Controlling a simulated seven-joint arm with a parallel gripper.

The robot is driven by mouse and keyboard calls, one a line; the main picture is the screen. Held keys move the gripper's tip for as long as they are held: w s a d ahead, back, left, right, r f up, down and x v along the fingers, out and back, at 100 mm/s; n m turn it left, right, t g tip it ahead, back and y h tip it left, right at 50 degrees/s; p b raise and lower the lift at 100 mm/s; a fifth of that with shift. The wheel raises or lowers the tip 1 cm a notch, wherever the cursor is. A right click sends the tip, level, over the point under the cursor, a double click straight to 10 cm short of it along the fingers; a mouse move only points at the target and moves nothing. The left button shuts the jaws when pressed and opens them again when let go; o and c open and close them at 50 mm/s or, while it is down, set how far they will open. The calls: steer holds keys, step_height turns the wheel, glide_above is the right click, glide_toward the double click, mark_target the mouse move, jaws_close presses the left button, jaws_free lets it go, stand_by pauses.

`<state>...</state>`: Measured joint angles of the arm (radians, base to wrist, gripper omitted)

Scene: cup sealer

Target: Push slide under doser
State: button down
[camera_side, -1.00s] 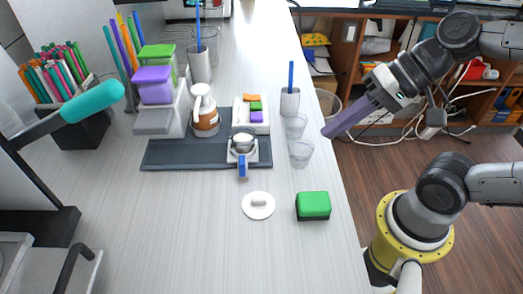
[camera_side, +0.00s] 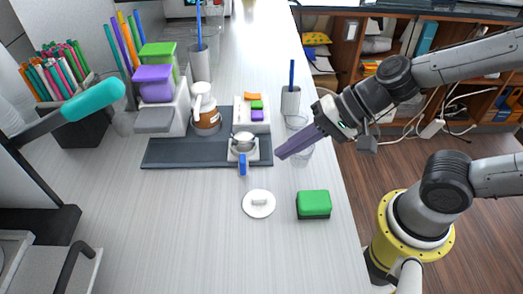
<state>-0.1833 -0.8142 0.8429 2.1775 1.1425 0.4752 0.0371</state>
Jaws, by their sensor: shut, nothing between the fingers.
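The slide appears to be the small white block with a metal bowl (camera_side: 242,143) and a blue handle (camera_side: 242,165) sticking out toward the front. It sits at the front right of a dark grey mat. Purple-lidded (camera_side: 154,74) and green-lidded (camera_side: 158,50) containers on a light stand at the back left may be the doser; I cannot tell for sure. My gripper (camera_side: 280,156) is shut and empty, its long purple fingers pointing down-left, just right of the slide in the picture. A visible gap separates them. The fingers cover part of the clear cups.
A brown-and-white jug (camera_side: 207,118) and a white tray with coloured blocks (camera_side: 254,110) stand on the dark mat (camera_side: 185,157). Clear cups (camera_side: 298,122) stand near the table's right edge. A green block (camera_side: 314,204) and white disc (camera_side: 258,210) lie in front. The front-left table is clear.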

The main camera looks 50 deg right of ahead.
steer(key=shift+w+a+f, duration=0.3)
steer(key=shift+w+a, duration=0.3)
steer(key=shift+a, duration=0.05)
steer(key=shift+w+a+f, duration=0.3)
steer(key=shift+w+a, duration=0.9)
steer(key=shift+w, duration=0.1)
steer(key=w+a, duration=1.3)
steer(key=shift+w+a+r, duration=0.1)
steer(key=shift+a, duration=0.05)
